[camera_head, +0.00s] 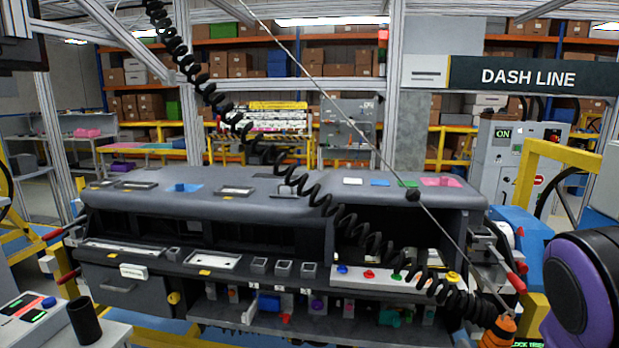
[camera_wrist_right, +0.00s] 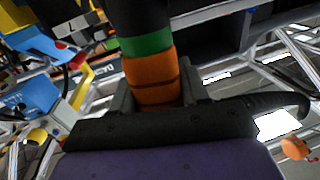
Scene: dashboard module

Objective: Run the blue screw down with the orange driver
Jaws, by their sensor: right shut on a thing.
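The orange driver (camera_head: 499,331) hangs at the lower right of the head view, at the end of a black coiled cord and a thin line. In the right wrist view the orange driver (camera_wrist_right: 153,82), with a green band, sits between the fingers of my right gripper (camera_wrist_right: 156,96), which is shut on it. The driver's tip is not visible. A blue screw head (camera_head: 342,269) shows at the left end of a white strip on the dashboard module (camera_head: 270,205). The driver is to the right of and nearer than that strip, apart from it. My left gripper is not in view.
Red (camera_head: 369,274), green (camera_head: 397,277) and yellow (camera_head: 453,277) heads share the white strip. The coiled cord (camera_head: 345,222) crosses in front of the module. A red-handled clamp (camera_head: 513,279) stands at its right end. A dark cylinder (camera_head: 84,320) stands at lower left.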

